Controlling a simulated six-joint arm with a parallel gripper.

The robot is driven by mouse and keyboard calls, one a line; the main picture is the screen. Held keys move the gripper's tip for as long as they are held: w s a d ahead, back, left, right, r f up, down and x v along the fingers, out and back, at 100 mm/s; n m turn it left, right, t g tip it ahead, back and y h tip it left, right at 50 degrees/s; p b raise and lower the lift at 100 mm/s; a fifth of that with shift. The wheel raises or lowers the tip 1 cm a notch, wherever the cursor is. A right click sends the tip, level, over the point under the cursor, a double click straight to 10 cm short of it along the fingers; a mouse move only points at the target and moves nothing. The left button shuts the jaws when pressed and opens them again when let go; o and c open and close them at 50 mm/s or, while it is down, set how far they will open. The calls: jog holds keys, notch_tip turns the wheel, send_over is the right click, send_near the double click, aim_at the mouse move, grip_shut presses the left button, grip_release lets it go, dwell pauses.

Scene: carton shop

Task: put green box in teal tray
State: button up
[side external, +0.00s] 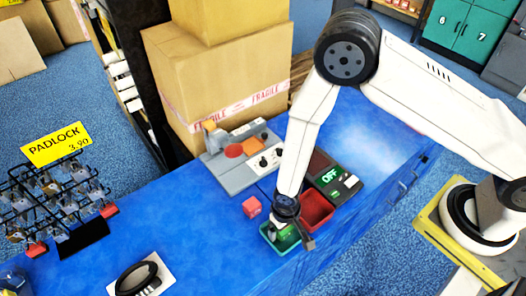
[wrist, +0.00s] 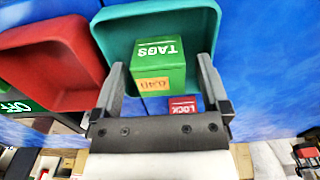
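The green box (wrist: 160,60), marked TAGS with an orange label, is inside the teal tray (wrist: 112,37) in the wrist view. In the side view the green box (side external: 287,231) shows low in the teal tray (side external: 281,246), partly hidden by my gripper. My gripper (wrist: 162,62) is open, with one finger on each side of the box and small gaps beside it. Whether the box rests fully on the tray floor is hard to tell.
A red tray (side external: 317,209) stands right beside the teal tray. A red LOCK box (side external: 252,207) lies on the blue table to the left. A grey device (side external: 240,160), an OFF panel (side external: 331,180) and large cartons (side external: 215,80) stand behind.

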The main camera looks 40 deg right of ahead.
jog(key=shift+r, duration=0.2)
notch_tip(320, 180, up, 12)
dwell(1.0)
dwell(0.4)
jog(key=s+d+r+t, duration=0.1)
jog(key=d+r+t, duration=0.1)
jog(key=d+r, duration=1.2)
jog(key=shift+s+d+r+t, duration=0.25)
jog(key=shift+s+d+t, duration=0.1)
jog(key=shift+d, duration=1.8)
